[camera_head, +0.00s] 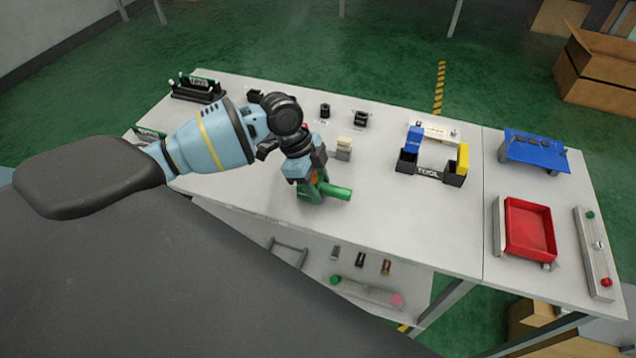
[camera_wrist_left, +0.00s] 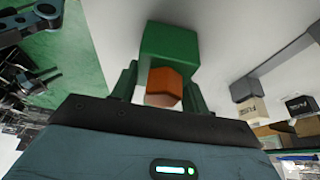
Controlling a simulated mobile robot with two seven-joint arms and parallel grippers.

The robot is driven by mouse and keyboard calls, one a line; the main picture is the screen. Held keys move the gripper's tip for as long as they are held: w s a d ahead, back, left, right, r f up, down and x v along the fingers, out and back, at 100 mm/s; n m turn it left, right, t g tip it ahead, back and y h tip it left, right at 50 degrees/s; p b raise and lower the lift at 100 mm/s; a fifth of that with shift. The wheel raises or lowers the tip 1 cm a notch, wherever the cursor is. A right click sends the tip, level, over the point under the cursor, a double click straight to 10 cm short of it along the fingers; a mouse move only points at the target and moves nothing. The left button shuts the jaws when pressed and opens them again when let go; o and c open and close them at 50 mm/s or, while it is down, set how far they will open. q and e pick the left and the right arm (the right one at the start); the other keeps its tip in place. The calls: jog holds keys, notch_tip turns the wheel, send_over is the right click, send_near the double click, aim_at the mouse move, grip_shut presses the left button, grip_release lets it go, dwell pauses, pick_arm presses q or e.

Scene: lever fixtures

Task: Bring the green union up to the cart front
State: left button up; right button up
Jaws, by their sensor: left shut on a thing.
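The green union (camera_head: 336,193) is a green piece over the white tabletop near its front edge. My left gripper (camera_head: 308,186) is shut on it, with the arm reaching in from the left. In the left wrist view the green union (camera_wrist_left: 170,48) shows as a blocky green body beyond the fingertips. An orange part (camera_wrist_left: 164,86) sits between the fingers of my left gripper (camera_wrist_left: 160,92). I cannot tell whether the union touches the table. The fingers hide part of it. My right gripper is not in view.
A small cream-topped block (camera_head: 343,146) stands just behind the gripper. A TOOL holder (camera_head: 430,175), blue stand (camera_head: 537,150), red tray (camera_head: 528,230) and button strip (camera_head: 596,250) are to the right. The front middle tabletop is clear. A lower shelf (camera_head: 400,275) holds small parts.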

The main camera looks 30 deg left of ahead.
pick_arm(q)
jog(key=shift+f, duration=0.35)
jog(key=o, duration=1)
jog(key=shift+r, duration=0.1)
jog(key=v, duration=1.2)
jog(key=shift+a, duration=0.1)
